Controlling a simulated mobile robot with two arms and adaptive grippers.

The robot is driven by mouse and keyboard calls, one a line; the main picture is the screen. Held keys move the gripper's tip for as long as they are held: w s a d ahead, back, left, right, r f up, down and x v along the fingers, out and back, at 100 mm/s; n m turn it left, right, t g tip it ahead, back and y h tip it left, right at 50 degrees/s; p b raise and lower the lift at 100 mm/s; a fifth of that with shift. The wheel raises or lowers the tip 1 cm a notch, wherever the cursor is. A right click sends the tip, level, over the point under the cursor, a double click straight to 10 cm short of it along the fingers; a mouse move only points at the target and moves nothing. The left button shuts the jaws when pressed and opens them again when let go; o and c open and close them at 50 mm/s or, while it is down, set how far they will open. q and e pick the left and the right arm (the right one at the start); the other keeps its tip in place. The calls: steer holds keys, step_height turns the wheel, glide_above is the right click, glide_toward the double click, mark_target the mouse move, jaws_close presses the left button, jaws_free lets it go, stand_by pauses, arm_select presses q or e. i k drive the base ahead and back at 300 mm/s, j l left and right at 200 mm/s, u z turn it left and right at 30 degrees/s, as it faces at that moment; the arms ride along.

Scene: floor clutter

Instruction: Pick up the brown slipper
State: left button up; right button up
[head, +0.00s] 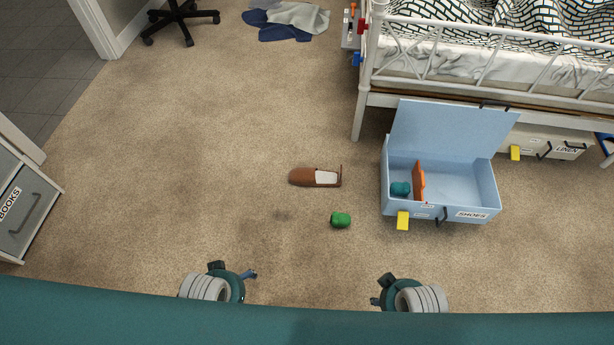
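The brown slipper (303,177) lies on the beige carpet near the middle of the head view, its toe to the left and its pale insole to the right. My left gripper (248,273) is below and to the left of the slipper, well apart from it. My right gripper (378,292) is below and to the right of it, also apart. Both grippers are seen from above and partly hidden by their own wrists, so I cannot tell how far the fingers are open. Neither touches the slipper.
A green lump (341,220) lies just below the slipper. An open blue box (470,214) labelled SHOES stands to the right, holding an orange item (419,181) and a teal item (400,188). A bed (364,100) is behind it. A grey BOOKS drawer (28,215) is at left. Carpet left of the slipper is clear.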

mark_target(304, 177)
steer(key=i+j+z, duration=0.35)
steer(key=i+j, duration=0.2)
steer(key=j, duration=0.15)
steer(key=i+j+z, duration=0.2)
steer(key=j, duration=0.2)
